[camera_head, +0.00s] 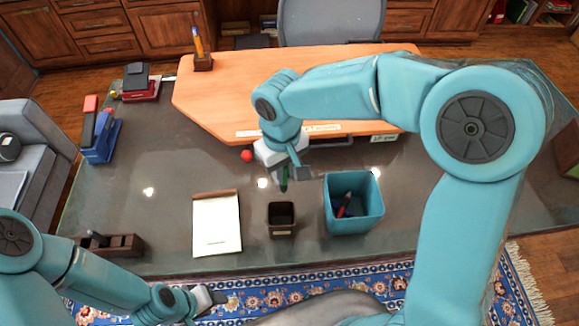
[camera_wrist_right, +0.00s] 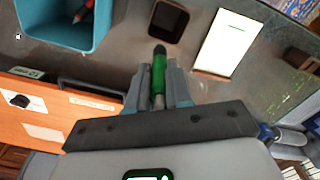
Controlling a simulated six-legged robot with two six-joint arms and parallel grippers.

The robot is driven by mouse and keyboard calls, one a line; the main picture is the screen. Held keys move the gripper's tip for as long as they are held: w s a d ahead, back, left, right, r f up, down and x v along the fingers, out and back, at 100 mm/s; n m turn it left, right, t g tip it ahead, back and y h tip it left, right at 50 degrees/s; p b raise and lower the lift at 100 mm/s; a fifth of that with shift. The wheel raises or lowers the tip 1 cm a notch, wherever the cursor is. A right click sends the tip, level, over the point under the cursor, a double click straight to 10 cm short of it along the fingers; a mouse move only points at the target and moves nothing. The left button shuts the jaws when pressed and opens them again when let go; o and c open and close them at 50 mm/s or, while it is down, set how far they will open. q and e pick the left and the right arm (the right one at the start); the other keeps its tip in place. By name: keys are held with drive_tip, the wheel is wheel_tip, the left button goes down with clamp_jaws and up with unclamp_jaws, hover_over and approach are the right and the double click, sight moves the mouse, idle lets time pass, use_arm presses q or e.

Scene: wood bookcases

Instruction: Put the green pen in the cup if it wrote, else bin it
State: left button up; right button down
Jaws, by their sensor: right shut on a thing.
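My right gripper (camera_head: 286,173) is shut on the green pen (camera_head: 283,181), which hangs roughly upright above the table. In the right wrist view the pen (camera_wrist_right: 159,72) sits between the two fingers (camera_wrist_right: 158,95). The small dark square cup (camera_head: 281,226) stands just in front of the pen, apart from it, and looks empty. The teal bin (camera_head: 354,217) is to the right of the cup, with a red and dark pen inside. The white notepad (camera_head: 216,222) lies left of the cup; a faint greenish mark seems to show near its lower edge. My left gripper (camera_head: 207,298) is low at the front, its jaws unclear.
A wooden board (camera_head: 230,100) covers the back of the glass table. A pen holder (camera_head: 203,62), a red ball (camera_head: 247,155), staplers (camera_head: 101,135) and a dark wooden rack (camera_head: 120,244) stand around. Glass between notepad and cup is clear.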

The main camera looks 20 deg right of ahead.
drive_tip(key=shift+w+a+r, duration=0.1)
drive_tip(key=shift+a+r, duration=0.1)
drive_tip(key=shift+a, duration=0.15)
wheel_tip(320, 180, down, 10)
drive_tip(key=b, duration=0.8)
drive_tip(key=shift+s+a+r, duration=0.15)
drive_tip(key=shift+s+a, duration=0.05)
drive_tip(key=c, duration=1)
unclamp_jaws()
drive_tip(key=shift+s, duration=0.1)
drive_tip(key=shift+c, duration=0.2)
drive_tip(key=shift+o, duration=0.4)
